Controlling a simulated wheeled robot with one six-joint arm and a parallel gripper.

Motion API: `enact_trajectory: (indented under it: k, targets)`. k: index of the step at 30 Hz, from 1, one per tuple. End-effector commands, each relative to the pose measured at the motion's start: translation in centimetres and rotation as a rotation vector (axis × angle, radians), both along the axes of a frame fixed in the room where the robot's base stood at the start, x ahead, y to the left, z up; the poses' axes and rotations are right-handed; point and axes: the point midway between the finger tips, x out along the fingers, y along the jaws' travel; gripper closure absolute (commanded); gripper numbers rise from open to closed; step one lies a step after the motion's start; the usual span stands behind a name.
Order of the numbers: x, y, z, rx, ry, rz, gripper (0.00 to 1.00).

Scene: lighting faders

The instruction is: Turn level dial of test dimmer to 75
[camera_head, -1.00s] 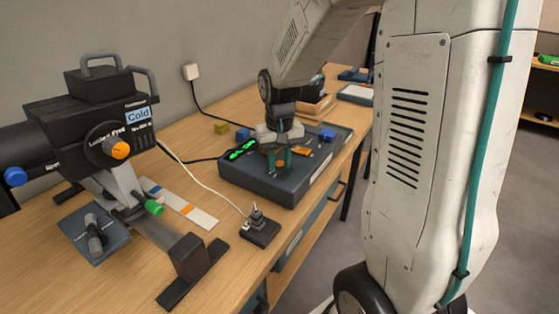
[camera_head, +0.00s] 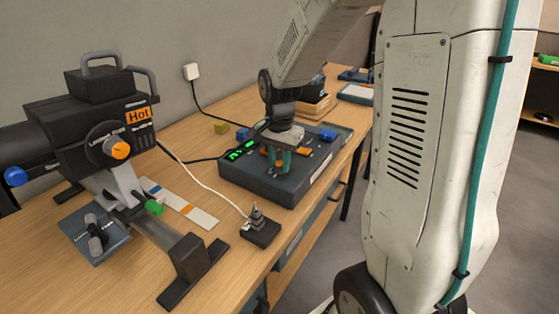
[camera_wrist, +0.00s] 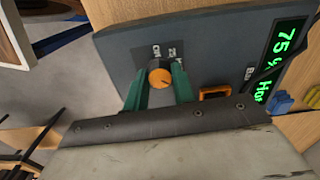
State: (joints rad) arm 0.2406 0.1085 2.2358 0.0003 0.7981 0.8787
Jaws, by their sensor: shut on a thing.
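The test dimmer (camera_head: 312,178) is a dark box on the bench under my gripper; it also fills the middle of the wrist view (camera_wrist: 120,55). Its green display (camera_wrist: 283,60) reads 75 with a mark after it, and a word that looks like "Hot". The level dial, an orange-topped knob (camera_wrist: 160,76), sits between the green fingers of my gripper (camera_wrist: 160,88). The gripper is shut on it, also seen in the head view (camera_head: 279,162). An orange switch (camera_wrist: 214,92) is right of the dial. The lettering beside the dial is partly hidden.
A small dark box with a lever (camera_head: 259,230) stands at the bench's front edge. A blue block (camera_head: 243,134) and a yellow block (camera_head: 221,128) lie behind the dimmer.

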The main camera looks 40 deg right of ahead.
Motion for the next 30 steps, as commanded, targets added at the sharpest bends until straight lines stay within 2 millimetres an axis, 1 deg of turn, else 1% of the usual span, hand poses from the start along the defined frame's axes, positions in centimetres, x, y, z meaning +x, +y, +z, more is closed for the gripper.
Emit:
enact_trajectory:
  k: [6, 20, 21, 23, 30]
  targets:
    - [0.20, -0.13, 0.16, -0.002, -0.007, -0.051, 0.97]
    - [0.21, -0.13, 0.17, -0.003, -0.007, -0.063, 0.97]
    - [0.21, -0.13, 0.17, -0.003, -0.007, -0.063, 0.69]
    - [0.18, -0.12, 0.16, -0.003, -0.006, -0.063, 0.53]
    - [0.08, -0.06, 0.08, -0.001, -0.003, -0.062, 0.53]
